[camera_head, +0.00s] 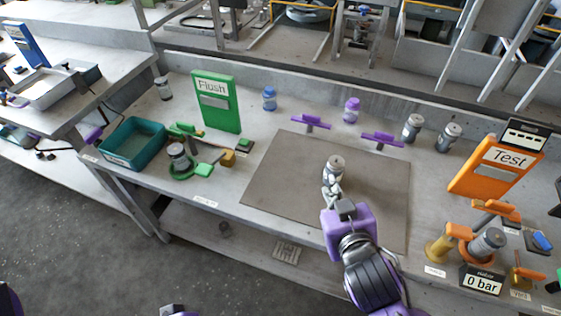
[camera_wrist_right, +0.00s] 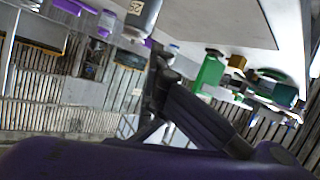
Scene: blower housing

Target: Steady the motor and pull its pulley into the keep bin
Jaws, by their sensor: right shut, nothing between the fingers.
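A grey cylindrical can (camera_head: 335,165), which looks like the motor, stands upright on the brown mat (camera_head: 280,185). In the right wrist view the can (camera_wrist_right: 143,14) shows at the top edge, cut off, with a label. A pulley is too small to make out on it. My right gripper (camera_head: 333,187) is shut and empty, at the near side of the can; its dark fingers (camera_wrist_right: 162,78) also show in the wrist view. I cannot tell whether they touch the can. A teal open bin (camera_head: 134,146) stands at the left; whether it is the keep bin is unclear. My left gripper is not seen.
Purple T-handled fixtures (camera_head: 311,122) (camera_head: 382,140) stand behind the mat. A green Flush panel (camera_head: 217,101) and green fixture (camera_head: 182,165) are left; an orange Test panel (camera_head: 497,165) and fittings are right. Two grey cans (camera_head: 412,128) (camera_head: 448,137) stand back right. The mat's left part is clear.

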